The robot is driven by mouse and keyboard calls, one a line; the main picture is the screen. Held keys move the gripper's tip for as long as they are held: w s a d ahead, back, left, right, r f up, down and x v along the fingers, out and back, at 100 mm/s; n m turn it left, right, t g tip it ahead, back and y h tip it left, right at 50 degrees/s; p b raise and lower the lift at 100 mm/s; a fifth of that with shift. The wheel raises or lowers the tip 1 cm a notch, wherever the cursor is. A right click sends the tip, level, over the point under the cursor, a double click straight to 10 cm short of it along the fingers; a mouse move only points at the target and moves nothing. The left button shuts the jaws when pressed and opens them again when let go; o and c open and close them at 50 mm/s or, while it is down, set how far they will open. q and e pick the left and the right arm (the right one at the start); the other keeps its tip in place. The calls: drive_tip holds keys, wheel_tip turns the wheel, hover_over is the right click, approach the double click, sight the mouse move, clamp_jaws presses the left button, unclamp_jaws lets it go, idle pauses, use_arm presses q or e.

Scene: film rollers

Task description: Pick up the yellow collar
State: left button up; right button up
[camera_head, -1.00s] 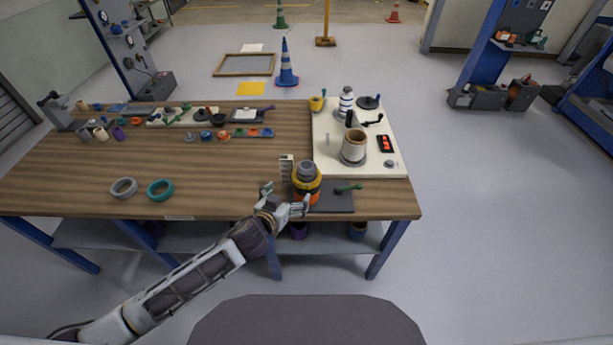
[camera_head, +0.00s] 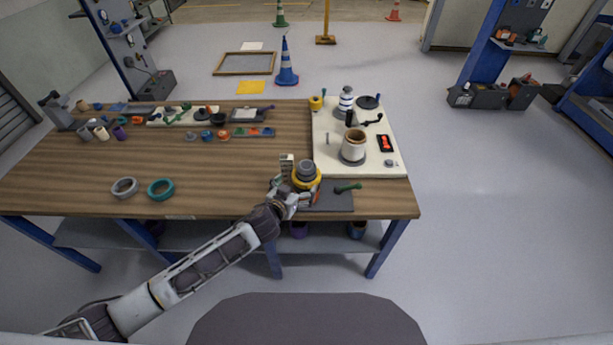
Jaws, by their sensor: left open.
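The yellow collar (camera_head: 313,183) sits around a grey cylindrical piece (camera_head: 306,169) at the front of the workbench, on or just over a dark mat. My left gripper (camera_head: 297,190) is open at the collar's near left side, with its fingers close around that side. I cannot tell whether they touch it. The gripper hides the lower near part of the stack; a bit of orange shows at its right. My right gripper is not in view.
The dark mat (camera_head: 335,203) holds a green-handled tool (camera_head: 348,187) to the right. A white board (camera_head: 385,160) with a beige roller (camera_head: 354,143) stands behind. A grey ring (camera_head: 124,188) and a teal ring (camera_head: 160,189) lie left. The wooden bench top (camera_head: 225,180) between is clear.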

sight(303, 180)
use_arm(q)
drive_tip(key=shift+d+p+x, duration=0.15)
drive_tip(key=shift+p+x, duration=0.15)
drive_tip(key=shift+x, duration=0.45)
drive_tip(key=shift+d+p+x, duration=0.15)
drive_tip(key=shift+p+x, duration=0.15)
drive_tip(key=shift+x, duration=1.45)
drive_tip(key=shift+c, duration=0.3)
drive_tip(key=c, duration=0.8)
drive_tip(key=shift+c, duration=0.2)
drive_tip(key=shift+r, duration=0.2)
wheel_tip(303, 180, up, 9)
drive_tip(key=shift+r+b, duration=0.2)
drive_tip(key=shift+b, duration=0.25)
drive_tip(key=shift+r, duration=0.15)
